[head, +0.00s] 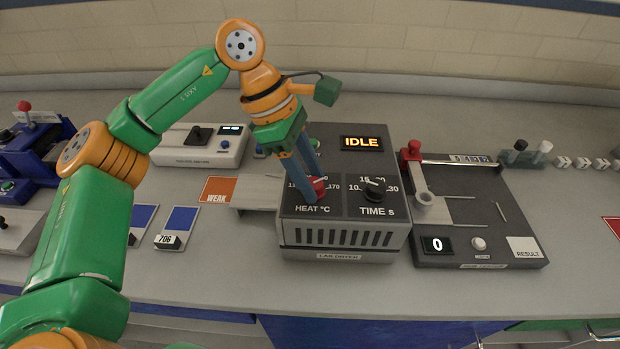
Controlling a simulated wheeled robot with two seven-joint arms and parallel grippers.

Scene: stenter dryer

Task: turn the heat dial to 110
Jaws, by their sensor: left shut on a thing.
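The lab dryer (340,237) is a dark grey box in the middle of the bench in the head view. Its red heat dial (319,186) sits on the left of the top panel above "HEAT °C". My left gripper (312,190) reaches down from above and is shut on the heat dial. The blue fingers hide part of the dial and several scale numbers; 170 shows at its right. I cannot tell which number the dial points to. The black time dial (375,188) is to its right. The display (361,143) reads IDLE. My right gripper is not in view.
A grey tester (470,210) with a red knob and a 0 display stands close right of the dryer. A white control box (200,152) is behind left. An orange WEAK card (219,190) and blue cards (181,221) lie left. The front bench strip is clear.

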